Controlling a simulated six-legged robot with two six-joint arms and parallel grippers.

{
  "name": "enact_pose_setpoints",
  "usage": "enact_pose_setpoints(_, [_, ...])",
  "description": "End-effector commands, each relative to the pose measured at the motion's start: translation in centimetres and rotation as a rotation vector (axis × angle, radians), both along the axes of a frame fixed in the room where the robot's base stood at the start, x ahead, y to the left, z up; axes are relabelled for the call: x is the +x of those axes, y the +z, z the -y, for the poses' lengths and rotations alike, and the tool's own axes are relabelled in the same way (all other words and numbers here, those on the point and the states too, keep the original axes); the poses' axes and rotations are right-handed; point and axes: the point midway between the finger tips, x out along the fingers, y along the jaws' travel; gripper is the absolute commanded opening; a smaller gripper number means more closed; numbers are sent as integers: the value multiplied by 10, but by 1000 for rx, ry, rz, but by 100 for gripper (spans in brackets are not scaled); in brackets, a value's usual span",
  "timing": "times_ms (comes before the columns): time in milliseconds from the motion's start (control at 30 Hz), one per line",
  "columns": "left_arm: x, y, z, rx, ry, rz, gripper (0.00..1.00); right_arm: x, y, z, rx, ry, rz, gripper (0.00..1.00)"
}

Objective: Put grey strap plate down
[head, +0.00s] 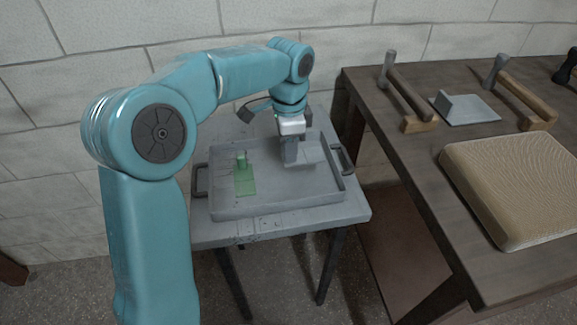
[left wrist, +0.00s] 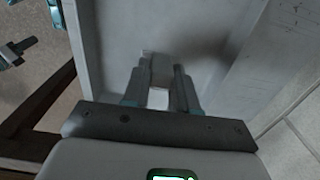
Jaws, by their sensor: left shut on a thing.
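My left gripper (head: 290,151) is low over the right part of a grey tray (head: 278,207). It is shut on the grey strap plate (left wrist: 161,70), whose grey upright part shows between the fingers in the left wrist view. The rest of the plate is hard to tell from the grey tray floor, and I cannot tell whether it touches the floor. A green, see-through plate shape with an upright tab (head: 245,185) shows in the left part of the tray, apart from the gripper. My right gripper is not in view.
The tray has raised walls and a handle at each end, and stands on a small grey table (head: 350,209). A dark wooden bench (head: 420,148) at right holds a grey plate with an upright block (head: 472,110), wooden-handled tools (head: 408,92) and a tan ribbed pad (head: 515,185).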

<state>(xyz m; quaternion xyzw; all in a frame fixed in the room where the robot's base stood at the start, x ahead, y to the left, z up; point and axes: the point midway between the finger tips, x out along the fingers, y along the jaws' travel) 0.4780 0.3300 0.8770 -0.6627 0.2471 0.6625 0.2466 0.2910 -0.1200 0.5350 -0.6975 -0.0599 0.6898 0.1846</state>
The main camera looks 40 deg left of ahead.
Motion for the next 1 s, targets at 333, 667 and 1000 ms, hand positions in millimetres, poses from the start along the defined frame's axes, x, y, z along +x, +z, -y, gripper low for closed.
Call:
enact_pose_setpoints(333, [0,-44,0,1,0,-2,0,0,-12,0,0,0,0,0])
enact_pose_setpoints(667, [0,-49,0,1,0,1,0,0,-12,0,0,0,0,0])
enact_pose_setpoints(1000, [0,-51,0,0,0,0,53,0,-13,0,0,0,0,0])
